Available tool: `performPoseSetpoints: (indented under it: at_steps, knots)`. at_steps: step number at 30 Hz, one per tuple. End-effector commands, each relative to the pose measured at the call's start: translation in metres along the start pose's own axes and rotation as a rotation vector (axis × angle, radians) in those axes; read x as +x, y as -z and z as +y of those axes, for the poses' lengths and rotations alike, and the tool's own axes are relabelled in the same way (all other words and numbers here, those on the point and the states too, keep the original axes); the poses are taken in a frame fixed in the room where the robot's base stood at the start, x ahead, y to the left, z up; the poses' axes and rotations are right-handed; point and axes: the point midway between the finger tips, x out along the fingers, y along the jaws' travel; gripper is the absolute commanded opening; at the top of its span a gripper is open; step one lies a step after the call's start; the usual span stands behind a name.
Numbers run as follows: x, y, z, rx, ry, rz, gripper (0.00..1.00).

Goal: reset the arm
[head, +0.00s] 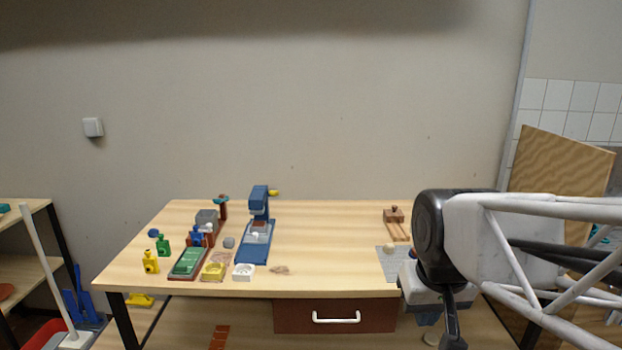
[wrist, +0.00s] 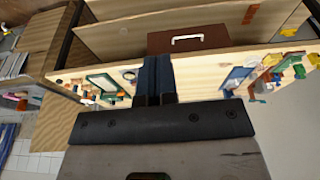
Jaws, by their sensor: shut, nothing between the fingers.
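My gripper (wrist: 157,62) shows in the wrist view as two dark fingers side by side, shut with nothing between them. In that view the fingers overlap the wooden table and point toward its drawer side. In the head view my arm reaches in from the right and covers the table's right end; I cannot make out the fingertips there. The wooden table (head: 330,240) stands against the wall, and its drawer (head: 300,316) with a white handle is closed. The drawer also shows in the wrist view (wrist: 215,37).
A blue press (head: 258,225) stands mid-table. Left of it are a green tray (head: 189,262), a yellow bottle (head: 151,262) and other small items. A wooden piece (head: 396,222) and a grey mat (head: 391,264) lie near my arm. The table between is mostly clear.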

Motion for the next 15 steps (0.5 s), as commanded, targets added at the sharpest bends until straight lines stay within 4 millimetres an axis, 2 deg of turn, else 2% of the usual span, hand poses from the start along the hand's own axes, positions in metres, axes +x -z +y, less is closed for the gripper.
performPoseSetpoints:
  at_steps: [1,6,10,15]
  knots:
    - [0.003,-0.015,0.002,0.008,-0.003,-0.001,0.0]
    - [0.014,-0.051,0.006,0.032,-0.01,-0.008,0.0]
    - [0.019,-0.069,0.008,0.043,-0.013,-0.011,0.0]
    - [0.023,-0.077,0.009,0.048,-0.015,-0.014,0.0]
